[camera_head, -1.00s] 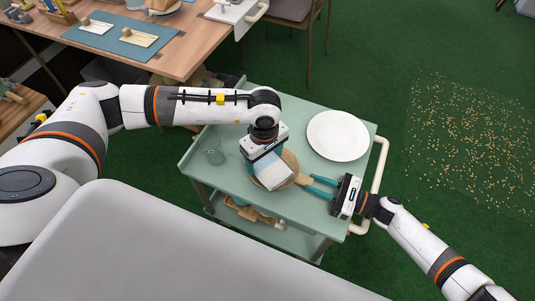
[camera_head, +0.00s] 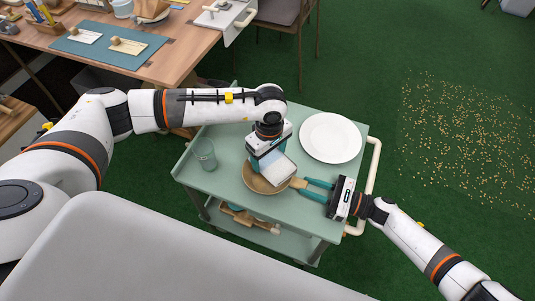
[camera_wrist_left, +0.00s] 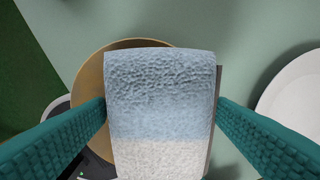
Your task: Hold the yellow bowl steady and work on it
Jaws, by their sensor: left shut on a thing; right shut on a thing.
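The yellow bowl (camera_head: 256,184), tan in colour, sits on a green cart top; its far right part is hidden. My left gripper (camera_head: 268,158) is over the bowl, shut on a pale blue and white textured block (camera_head: 279,172), like a sponge or folded cloth. In the left wrist view the block (camera_wrist_left: 160,90) is between the teal fingers and covers much of the bowl (camera_wrist_left: 92,80). I cannot tell whether it touches the bowl. My right gripper (camera_head: 304,184) is shut on a tan piece (camera_head: 297,182) at the bowl's right edge, possibly its handle.
A white plate (camera_head: 330,137) lies behind and right of the bowl. A greenish cup (camera_head: 206,154) stands at the left. The cart (camera_head: 222,178) has a lower shelf with wooden items (camera_head: 240,214) and a pale rail (camera_head: 373,165) at right. A wooden table (camera_head: 190,45) is behind.

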